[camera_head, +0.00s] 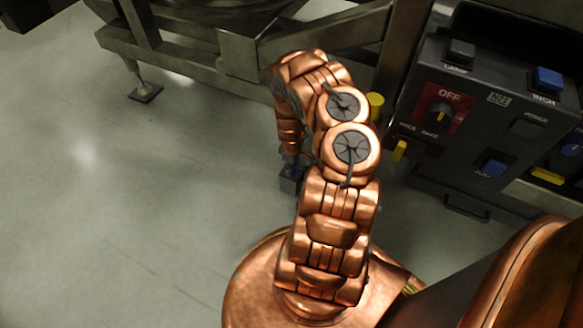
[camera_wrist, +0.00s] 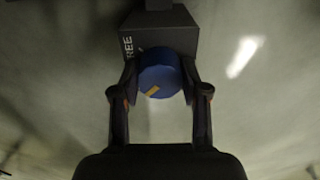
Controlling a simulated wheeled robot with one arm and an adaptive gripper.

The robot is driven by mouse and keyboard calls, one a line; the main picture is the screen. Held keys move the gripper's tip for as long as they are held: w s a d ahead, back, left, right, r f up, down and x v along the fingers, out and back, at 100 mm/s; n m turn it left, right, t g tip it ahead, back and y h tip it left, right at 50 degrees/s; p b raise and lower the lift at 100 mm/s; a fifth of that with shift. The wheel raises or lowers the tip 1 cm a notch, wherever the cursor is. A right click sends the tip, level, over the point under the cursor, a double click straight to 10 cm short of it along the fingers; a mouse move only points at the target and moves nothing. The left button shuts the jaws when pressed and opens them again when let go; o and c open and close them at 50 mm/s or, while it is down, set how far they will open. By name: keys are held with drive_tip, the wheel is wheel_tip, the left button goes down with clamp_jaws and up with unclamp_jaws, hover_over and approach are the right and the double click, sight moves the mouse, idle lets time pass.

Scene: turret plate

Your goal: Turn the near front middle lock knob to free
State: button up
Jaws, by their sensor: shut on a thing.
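A round blue knob (camera_wrist: 160,76) with a short yellow mark on its face shows in the wrist view, between the fingers of my gripper (camera_wrist: 160,88). The fingers are shut on the knob from both sides. The knob sits on a dark block (camera_wrist: 160,42) with the letters "REE" showing at its left edge; the rest of the lettering is hidden. The yellow mark slants from lower left to upper right. In the head view my copper arm hides most of the gripper, and only part of a dark block (camera_head: 291,178) shows beside it.
A dark control panel (camera_head: 480,100) with an OFF rotary switch (camera_head: 439,113) and several blue and black buttons stands right of my arm. A steel frame (camera_head: 245,55) runs behind my arm. The grey floor (camera_head: 120,190) at left is clear.

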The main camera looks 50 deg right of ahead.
drive_tip(key=shift+a+m, duration=0.1)
drive_tip(key=shift+m, duration=0.2)
drive_tip(key=m, duration=0.3)
drive_tip(key=shift+f+b, duration=0.1)
drive_tip(key=shift+b, duration=0.3)
drive_tip(key=m+b, duration=0.1)
drive_tip(key=m, duration=0.4)
drive_tip(key=shift+b, duration=0.3)
drive_tip(key=m, duration=0.4)
drive_tip(key=shift+m+b, duration=0.3)
drive_tip(key=m, duration=0.4)
drive_tip(key=shift+s+m+b, duration=0.1)
drive_tip(key=shift+m+b, duration=0.2)
drive_tip(key=o, duration=1.1)
drive_tip(key=shift+o, duration=0.2)
